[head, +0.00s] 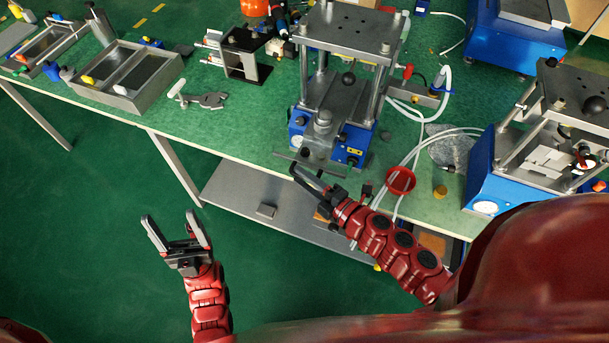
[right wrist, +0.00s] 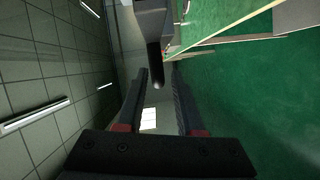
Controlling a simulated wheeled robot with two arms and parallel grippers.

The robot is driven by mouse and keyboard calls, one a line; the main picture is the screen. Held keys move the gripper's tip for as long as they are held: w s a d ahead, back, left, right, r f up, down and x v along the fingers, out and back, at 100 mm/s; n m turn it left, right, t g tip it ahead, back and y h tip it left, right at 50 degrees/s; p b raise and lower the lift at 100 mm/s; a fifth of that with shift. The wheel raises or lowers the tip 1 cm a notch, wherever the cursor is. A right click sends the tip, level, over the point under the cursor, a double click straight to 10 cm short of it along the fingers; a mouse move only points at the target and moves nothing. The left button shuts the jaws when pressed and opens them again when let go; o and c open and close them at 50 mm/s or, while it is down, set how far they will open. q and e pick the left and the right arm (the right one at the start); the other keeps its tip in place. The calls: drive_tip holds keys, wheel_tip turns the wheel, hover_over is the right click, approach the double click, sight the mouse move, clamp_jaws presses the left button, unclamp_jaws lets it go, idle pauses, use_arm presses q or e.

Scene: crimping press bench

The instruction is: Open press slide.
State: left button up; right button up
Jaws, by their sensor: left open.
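The press (head: 345,75) stands on the bench, a steel frame with round columns on a blue base. Its slide (head: 322,132) is a steel plate at the front, with a crosswise handle bar (head: 312,163) at its near end by the bench's front edge. My right gripper (head: 296,170) is at the left part of this bar. In the right wrist view its fingers (right wrist: 160,75) are apart, with a dark rounded bar end (right wrist: 155,78) between the tips; I cannot tell whether they touch it. My left gripper (head: 170,222) is open and empty over the floor, left of the bench shelf.
A second press (head: 555,145) stands at the right. Metal trays (head: 125,75) and a grey tool (head: 205,98) are at the left. The floor before the bench is free.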

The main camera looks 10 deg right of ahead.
drive_tip(key=shift+o, duration=0.2)
drive_tip(key=shift+r, duration=0.1)
drive_tip(key=shift+d, duration=0.1)
drive_tip(key=p+v, duration=0.3)
drive_tip(key=v, duration=1.4)
drive_tip(key=shift+s+p, duration=0.2)
drive_tip(key=shift+p, duration=0.1)
